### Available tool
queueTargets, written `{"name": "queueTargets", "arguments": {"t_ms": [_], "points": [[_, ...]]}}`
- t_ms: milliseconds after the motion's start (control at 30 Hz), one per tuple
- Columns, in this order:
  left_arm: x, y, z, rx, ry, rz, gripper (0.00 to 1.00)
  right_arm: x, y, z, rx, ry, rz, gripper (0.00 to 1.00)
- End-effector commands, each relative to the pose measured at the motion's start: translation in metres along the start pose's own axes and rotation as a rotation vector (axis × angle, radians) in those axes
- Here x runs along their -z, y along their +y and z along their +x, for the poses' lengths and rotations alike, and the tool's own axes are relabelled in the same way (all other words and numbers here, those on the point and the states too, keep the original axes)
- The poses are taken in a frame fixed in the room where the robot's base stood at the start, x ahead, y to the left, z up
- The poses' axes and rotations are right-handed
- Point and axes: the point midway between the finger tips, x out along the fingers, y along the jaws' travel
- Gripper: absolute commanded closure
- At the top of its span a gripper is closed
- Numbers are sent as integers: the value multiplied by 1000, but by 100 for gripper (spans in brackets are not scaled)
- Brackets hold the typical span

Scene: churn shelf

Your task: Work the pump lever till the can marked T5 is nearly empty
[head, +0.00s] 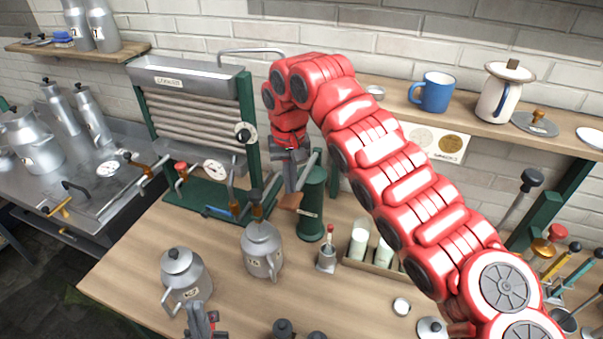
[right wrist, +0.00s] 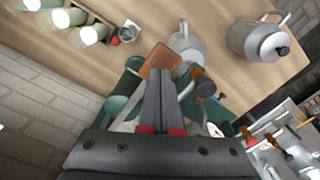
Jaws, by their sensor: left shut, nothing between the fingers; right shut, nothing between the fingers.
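The green pump cylinder (head: 312,205) stands upright on the wooden table, with a slanted grey bar at its top. A brown wooden piece (head: 290,201), perhaps the lever's grip, shows beside it and also in the right wrist view (right wrist: 160,62). My right gripper (head: 291,185) is shut and empty beside the pump; its fingertips (right wrist: 162,72) appear over the brown piece, contact unclear. A lidded grey can (head: 262,252) stands left of the pump and another (head: 185,278) further left; their labels are too small to read surely. My left gripper (head: 202,315) is shut and empty at the lower edge.
A corrugated cooler (head: 195,105) on green posts stands behind the cans. A tray of glass bottles (head: 372,255) and a small pot (head: 327,258) stand right of the pump. A shelf behind holds a blue mug (head: 434,92) and a white jug (head: 500,95).

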Motion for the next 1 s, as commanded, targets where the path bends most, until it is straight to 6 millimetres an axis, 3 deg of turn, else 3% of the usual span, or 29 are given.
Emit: {"name": "queueTargets", "arguments": {"t_ms": [467, 1000], "points": [[-1, 0, -4, 0, 0, 0, 100, 0, 0, 4, 0, 1, 0, 100], [-8, 2, -49, 0, 0, 0, 100, 0, 0, 58, 0, 1, 1, 100]]}}
